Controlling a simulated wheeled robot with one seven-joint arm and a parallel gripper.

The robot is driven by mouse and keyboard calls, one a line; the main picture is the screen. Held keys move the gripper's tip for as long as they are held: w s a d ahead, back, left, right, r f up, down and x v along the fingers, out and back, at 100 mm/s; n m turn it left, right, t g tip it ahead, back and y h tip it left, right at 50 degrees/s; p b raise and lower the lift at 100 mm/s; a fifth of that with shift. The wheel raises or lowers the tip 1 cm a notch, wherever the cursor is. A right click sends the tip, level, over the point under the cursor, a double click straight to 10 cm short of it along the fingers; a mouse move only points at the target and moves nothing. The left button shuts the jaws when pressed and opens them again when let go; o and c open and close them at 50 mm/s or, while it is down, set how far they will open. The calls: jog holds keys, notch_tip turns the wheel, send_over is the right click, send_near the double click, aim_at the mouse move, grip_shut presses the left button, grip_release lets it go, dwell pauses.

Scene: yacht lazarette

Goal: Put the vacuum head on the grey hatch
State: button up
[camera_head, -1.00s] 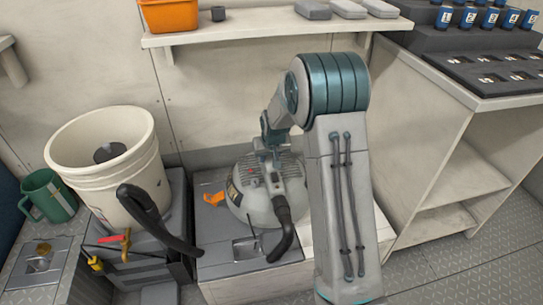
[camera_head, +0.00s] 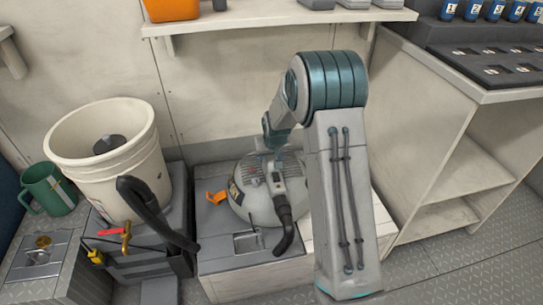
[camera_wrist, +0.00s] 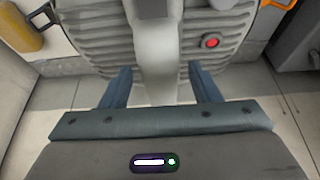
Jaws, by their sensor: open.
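The vacuum head (camera_head: 262,204) is a round pale-grey dome with ribbed vents, a raised handle and a short black nozzle. It sits upright on the grey hatch (camera_head: 222,250), a flat lid with a recessed latch in front of the dome. In the wrist view, the ribbed vacuum head (camera_wrist: 95,45) with a red button fills the top. My gripper (camera_wrist: 160,88) is open, its two blue fingers on either side of the head's grey handle (camera_wrist: 155,50), with gaps showing. In the head view the fingertips are hidden behind my arm.
A white bucket (camera_head: 70,150) with a black hose stands left on a dark box. A green mug (camera_head: 50,190) is at far left. An orange clip (camera_head: 216,197) lies on the hatch beside the dome. A shelf (camera_head: 230,24) hangs above; a cabinet (camera_head: 470,185) stands right.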

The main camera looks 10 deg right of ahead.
jog(key=p+v, duration=0.4)
jog(key=v, duration=0.7)
jog(key=s+r+g, duration=0.1)
jog(key=s+r, duration=0.2)
jog(key=s, duration=0.7)
jog(key=s+a+r+g, duration=0.1)
jog(key=s+r, duration=0.1)
jog(key=s, duration=0.8)
jog(key=s+r+g, duration=0.1)
jog(key=s+r, duration=0.2)
jog(key=s, duration=0.7)
jog(key=shift+s+a+r, duration=0.25)
jog(key=shift+s+r, duration=0.05)
jog(key=shift+s, duration=0.1)
